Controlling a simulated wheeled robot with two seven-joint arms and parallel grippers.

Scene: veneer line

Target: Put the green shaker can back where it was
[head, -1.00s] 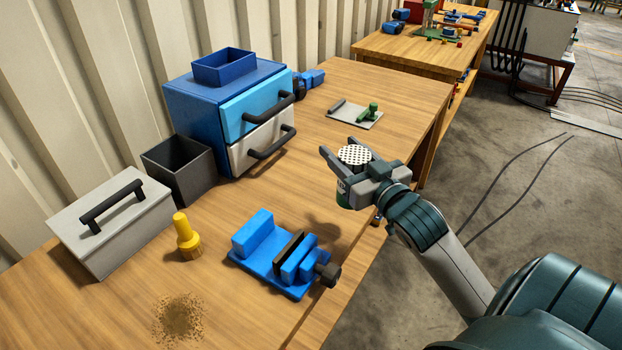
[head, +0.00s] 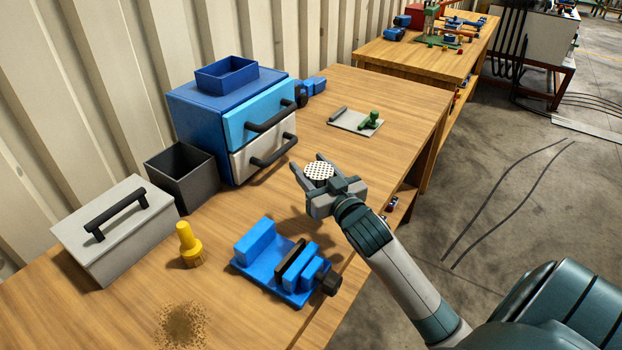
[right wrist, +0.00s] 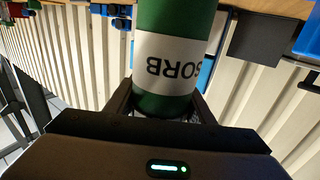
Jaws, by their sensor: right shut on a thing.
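The green shaker can shows its white perforated top (head: 319,171) in the head view. In the right wrist view its green body (right wrist: 178,18) carries a white label with dark letters, upside down in that picture. My right gripper (head: 318,178) is shut on the can and holds it over the bench, behind and to the right of the blue vise (head: 280,262). The can's lower part is hidden by the gripper in the head view. A patch of brown granules (head: 182,324) lies on the bench at the front. My left gripper is not in view.
The wooden bench (head: 392,105) also bears a blue drawer cabinet (head: 205,125), a dark open bin (head: 180,178), a grey lidded box (head: 118,232), a yellow object (head: 189,245) and a grey plate (head: 350,121) with a green piece. Bare bench top lies between cabinet and vise.

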